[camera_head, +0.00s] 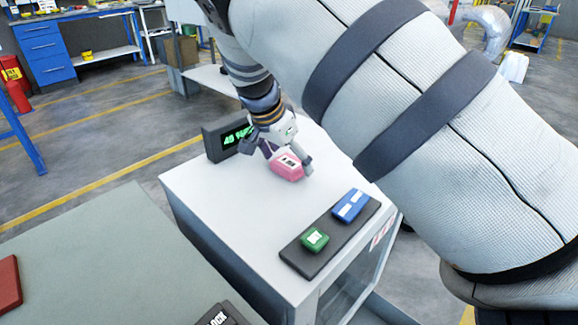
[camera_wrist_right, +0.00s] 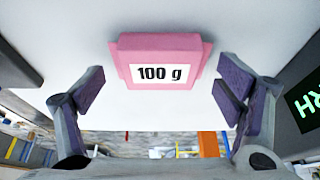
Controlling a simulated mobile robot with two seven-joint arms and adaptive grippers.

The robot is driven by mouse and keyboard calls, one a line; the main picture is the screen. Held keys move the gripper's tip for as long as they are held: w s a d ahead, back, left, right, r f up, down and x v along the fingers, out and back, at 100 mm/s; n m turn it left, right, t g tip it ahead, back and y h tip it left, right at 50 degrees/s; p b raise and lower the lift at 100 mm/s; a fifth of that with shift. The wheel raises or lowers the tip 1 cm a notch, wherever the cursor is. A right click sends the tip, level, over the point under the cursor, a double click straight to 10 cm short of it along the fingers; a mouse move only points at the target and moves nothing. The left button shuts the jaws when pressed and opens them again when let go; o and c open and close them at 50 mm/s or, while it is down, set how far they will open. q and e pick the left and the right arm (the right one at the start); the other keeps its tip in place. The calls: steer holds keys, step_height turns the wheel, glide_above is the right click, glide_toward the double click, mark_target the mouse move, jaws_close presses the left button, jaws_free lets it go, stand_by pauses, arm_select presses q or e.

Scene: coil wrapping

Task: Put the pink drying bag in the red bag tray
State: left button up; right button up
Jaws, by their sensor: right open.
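The pink drying bag (camera_head: 287,168), a small pink block-like packet, lies on the white cabinet top (camera_head: 215,190). In the right wrist view the pink bag (camera_wrist_right: 160,47) shows its white "100 g" label. My right gripper (camera_head: 278,158) is over the bag in the head view. In the right wrist view its two purple-padded fingers (camera_wrist_right: 161,92) are spread apart, with the bag just beyond and between them and a gap on each side. A flat red object (camera_head: 9,284), perhaps the red bag tray, is cut off at the left edge on the grey-green table. My left gripper is not in view.
A dark tray (camera_head: 292,254) with a green packet (camera_head: 315,239) and a blue packet (camera_head: 350,205) lies at the cabinet's right. A display with green digits (camera_head: 228,136) stands at its back left. The grey-green table (camera_head: 110,255) is mostly bare.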

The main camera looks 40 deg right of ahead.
steer(key=c, duration=1.3)
steer(key=shift+r, duration=0.1)
